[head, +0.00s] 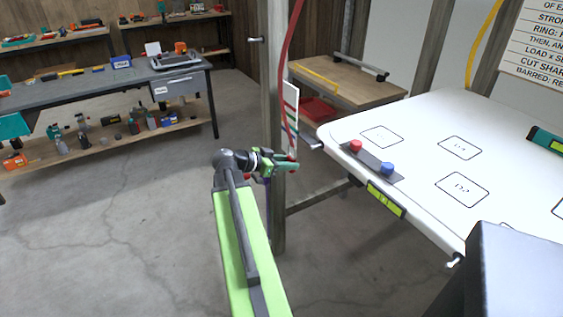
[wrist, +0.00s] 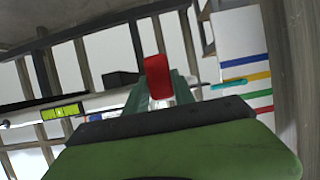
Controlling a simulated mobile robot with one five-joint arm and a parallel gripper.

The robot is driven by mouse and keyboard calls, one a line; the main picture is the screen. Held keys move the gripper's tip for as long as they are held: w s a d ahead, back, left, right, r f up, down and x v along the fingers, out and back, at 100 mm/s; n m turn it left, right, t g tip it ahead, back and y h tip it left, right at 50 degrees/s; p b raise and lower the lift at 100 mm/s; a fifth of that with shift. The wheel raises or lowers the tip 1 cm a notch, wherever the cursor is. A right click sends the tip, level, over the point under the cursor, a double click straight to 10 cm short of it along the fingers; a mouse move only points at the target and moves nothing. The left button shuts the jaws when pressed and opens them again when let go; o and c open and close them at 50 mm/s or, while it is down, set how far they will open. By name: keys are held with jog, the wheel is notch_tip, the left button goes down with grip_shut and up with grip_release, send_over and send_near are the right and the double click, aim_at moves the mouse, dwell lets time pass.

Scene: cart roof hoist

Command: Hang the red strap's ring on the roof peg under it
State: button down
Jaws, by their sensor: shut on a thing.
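The red strap (head: 285,65) comes down from the top of the head view beside a grey post and reaches my gripper (head: 283,162). My gripper is shut on a red piece (wrist: 157,76), seen between the fingers in the wrist view; it looks like part of the strap. The ring cannot be made out. A short grey peg (head: 312,143) sticks out near the left corner of the white roof panel (head: 425,125), right of my gripper. Another peg (head: 453,262) is at the panel's near edge. I cannot tell which peg is under the strap.
The grey post (head: 274,120) stands close behind my gripper. A striped card (wrist: 240,75) is near it. The panel carries a red button (head: 355,146) and a blue button (head: 388,168). A workbench (head: 110,85) stands at the back left. The floor at left is clear.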

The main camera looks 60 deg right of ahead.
jog(key=r+b+x, duration=0.1)
jog(key=r+x, duration=0.1)
jog(key=x, duration=0.8)
jog(key=shift+s+d, duration=0.5)
jog(key=shift+d, duration=0.05)
jog(key=shift+f, duration=0.1)
jog(key=c, duration=1)
grip_release()
jog(key=shift+o, duration=0.2)
jog(key=p+v, duration=0.6)
jog(key=v, duration=1.1)
jog(key=shift+a, duration=0.2)
